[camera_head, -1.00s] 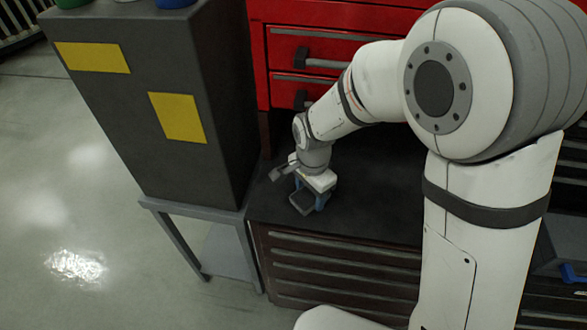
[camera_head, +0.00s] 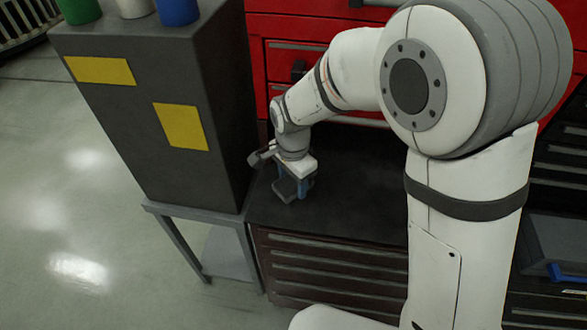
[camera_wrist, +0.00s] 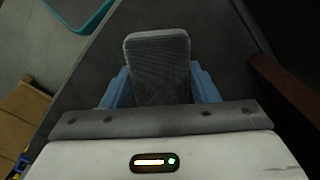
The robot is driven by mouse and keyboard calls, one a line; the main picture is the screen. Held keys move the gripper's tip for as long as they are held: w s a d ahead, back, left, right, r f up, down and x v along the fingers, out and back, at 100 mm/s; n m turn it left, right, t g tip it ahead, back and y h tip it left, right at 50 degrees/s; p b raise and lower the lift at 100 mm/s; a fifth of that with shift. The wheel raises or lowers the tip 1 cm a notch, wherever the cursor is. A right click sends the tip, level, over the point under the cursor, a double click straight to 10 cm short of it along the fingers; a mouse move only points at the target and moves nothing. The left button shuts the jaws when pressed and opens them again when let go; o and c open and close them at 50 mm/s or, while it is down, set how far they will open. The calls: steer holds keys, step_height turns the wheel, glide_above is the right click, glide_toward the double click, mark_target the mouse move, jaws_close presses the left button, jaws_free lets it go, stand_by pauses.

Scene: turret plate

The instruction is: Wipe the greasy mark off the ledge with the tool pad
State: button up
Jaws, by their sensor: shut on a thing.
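My gripper (camera_head: 293,186) is shut on the tool pad (camera_head: 284,189), a dark grey ribbed block. In the wrist view the pad (camera_wrist: 158,62) stands out between the two blue fingers of my gripper (camera_wrist: 160,90). The gripper is low over the dark ledge (camera_head: 350,200), the top of a drawer cabinet, near its left end. I cannot tell whether the pad touches the ledge. I cannot make out the greasy mark in either view; the arm and pad hide part of the ledge.
A tall grey box (camera_head: 140,120) with yellow labels stands close left of the gripper on a metal stand (camera_head: 195,214). Red drawers (camera_head: 285,60) rise behind the ledge. The wrist view shows a teal-edged item (camera_wrist: 88,18) at top left. The ledge's right part looks clear.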

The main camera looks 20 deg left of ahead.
steer(key=shift+r+p, duration=0.55)
steer(key=shift+r, duration=0.65)
steer(key=shift+s, duration=0.1)
